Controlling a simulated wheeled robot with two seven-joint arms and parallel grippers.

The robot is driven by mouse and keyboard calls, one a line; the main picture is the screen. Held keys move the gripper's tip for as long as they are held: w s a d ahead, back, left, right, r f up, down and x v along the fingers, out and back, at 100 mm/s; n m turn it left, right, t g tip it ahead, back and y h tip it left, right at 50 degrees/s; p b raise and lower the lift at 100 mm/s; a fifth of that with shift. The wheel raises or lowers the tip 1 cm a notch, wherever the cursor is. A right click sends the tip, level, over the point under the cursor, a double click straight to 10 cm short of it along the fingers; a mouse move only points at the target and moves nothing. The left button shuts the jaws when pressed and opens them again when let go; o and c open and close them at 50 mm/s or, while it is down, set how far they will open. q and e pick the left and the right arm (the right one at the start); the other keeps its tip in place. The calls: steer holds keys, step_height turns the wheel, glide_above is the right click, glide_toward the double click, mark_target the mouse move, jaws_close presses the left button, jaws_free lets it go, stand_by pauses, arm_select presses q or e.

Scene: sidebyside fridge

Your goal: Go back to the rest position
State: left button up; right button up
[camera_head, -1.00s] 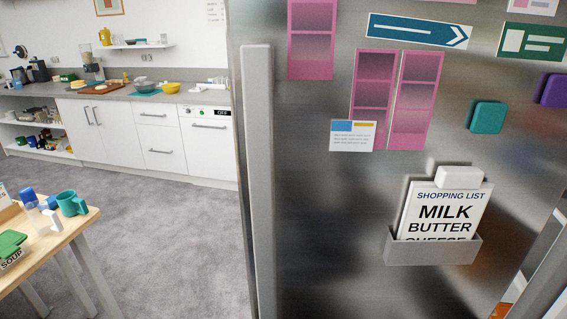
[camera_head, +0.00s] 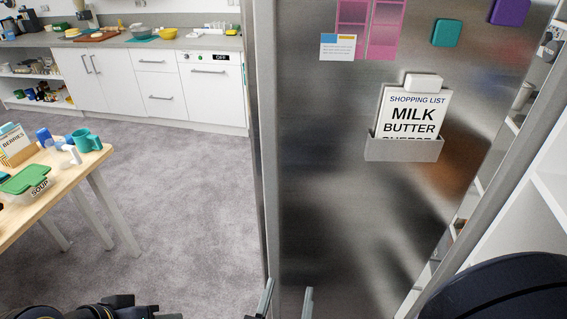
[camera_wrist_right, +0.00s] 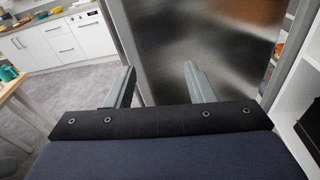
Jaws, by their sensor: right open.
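My right gripper (camera_head: 286,300) shows at the bottom of the head view, its two grey fingers apart and nothing between them. The right wrist view also shows the fingers (camera_wrist_right: 158,85) spread and empty, pointing toward the steel fridge door (camera_head: 340,220). I cannot tell how far the fingertips are from the door. The fridge's long vertical handle (camera_head: 263,130) runs along the door's left edge. Dark arm parts of mine show at the bottom left of the head view, but no left gripper fingers can be made out.
A wooden table (camera_head: 75,185) at left holds a teal mug (camera_head: 86,141), a berries box (camera_head: 14,146) and a soup container (camera_head: 30,180). A white counter (camera_head: 150,85) stands at the back. Shelves show at far right. Carpet (camera_head: 185,190) between is clear.

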steer(key=w+d+f+m+g+h, duration=0.1)
steer(key=d+f+m+g+h, duration=0.25)
steer(key=d+m+g, duration=0.7)
steer(key=s+d+f+m+g+y, duration=0.3)
steer(key=s+d+m+g+y, duration=0.25)
steer(key=d+m, duration=0.55)
steer(key=r+m+t+y, duration=0.1)
steer(key=m, duration=0.3)
steer(key=a+r+m+t+y, duration=0.1)
steer(key=r+m+t+y, duration=0.1)
steer(key=m, duration=0.2)
steer(key=r+m+t+y, duration=0.1)
steer(key=m+t+y, duration=0.1)
steer(key=m, duration=0.3)
steer(key=shift+w+a+r, duration=0.2)
steer(key=shift+w+a, duration=0.05)
steer(key=shift+a, duration=0.05)
steer(key=shift+t, duration=0.3)
